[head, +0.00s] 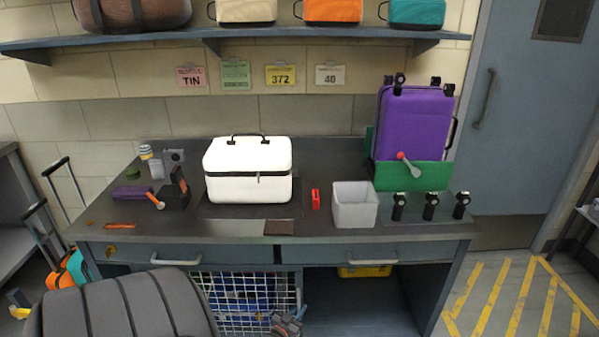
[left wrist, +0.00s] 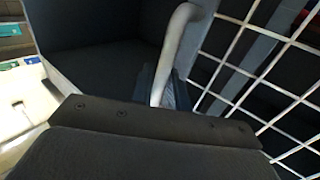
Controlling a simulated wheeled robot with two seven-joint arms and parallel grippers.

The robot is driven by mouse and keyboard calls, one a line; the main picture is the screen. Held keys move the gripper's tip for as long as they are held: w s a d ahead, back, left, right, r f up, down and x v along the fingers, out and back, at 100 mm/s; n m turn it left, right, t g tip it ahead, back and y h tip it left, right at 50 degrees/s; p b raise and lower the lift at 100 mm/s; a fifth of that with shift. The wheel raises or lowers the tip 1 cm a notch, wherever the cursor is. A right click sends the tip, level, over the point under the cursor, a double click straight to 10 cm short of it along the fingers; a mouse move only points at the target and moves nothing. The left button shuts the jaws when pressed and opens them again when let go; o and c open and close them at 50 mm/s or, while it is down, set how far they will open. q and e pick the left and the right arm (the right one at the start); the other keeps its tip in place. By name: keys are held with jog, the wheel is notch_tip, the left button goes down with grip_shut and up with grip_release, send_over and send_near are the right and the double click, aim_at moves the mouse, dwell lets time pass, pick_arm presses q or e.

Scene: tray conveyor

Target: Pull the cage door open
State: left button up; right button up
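The cage door (head: 248,296) is a white wire grid in the bench's lower left bay, and its grid also fills the right of the left wrist view (left wrist: 262,68). My left gripper (head: 287,322) is at the door's lower right edge. A pale curved handle bar (left wrist: 177,45) runs down to my left gripper in the left wrist view, where the dark gripper body hides its lower end. The fingers are mostly hidden, so I cannot tell whether they are shut on the bar. My right gripper is not in view.
A blue item (head: 235,292) shows behind the grid. Drawer handles (head: 175,261) stick out above the door. The bay to the right is open, with a yellow item (head: 364,271) inside. A white case (head: 249,172) and a purple suitcase (head: 412,125) stand on the worktop (head: 190,220).

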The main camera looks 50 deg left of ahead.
pick_arm(q)
jog(key=v, duration=0.7)
jog(key=shift+s+d+b, duration=0.15)
jog(key=shift+s+b, duration=0.2)
jog(key=shift+b, duration=0.05)
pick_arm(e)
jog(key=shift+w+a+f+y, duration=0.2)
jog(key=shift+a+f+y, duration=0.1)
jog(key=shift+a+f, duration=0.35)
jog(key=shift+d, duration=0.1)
